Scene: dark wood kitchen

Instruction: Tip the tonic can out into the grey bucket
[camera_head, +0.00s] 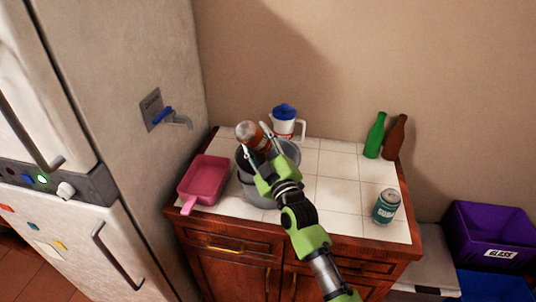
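My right gripper (260,149), whose arm comes in from the lower right, has its fingers on either side of an orange-brown can (253,135). The can is held tilted, nearly on its side, with its silver end toward the upper left. It is over the grey bucket (247,186), which stands on the white tiled counter. The gripper hides part of the bucket's mouth and inside. A teal-green can (386,206) stands upright on the right of the counter. I cannot read either can's label, so I cannot tell which is tonic. My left gripper is not in view.
A pink dustpan-like tray (205,178) lies left of the bucket. A white jug with a blue lid (285,122) stands behind it. Green (374,137) and brown (395,138) bottles stand at the back right. A purple bin (489,222) marked GLASS is right of the counter.

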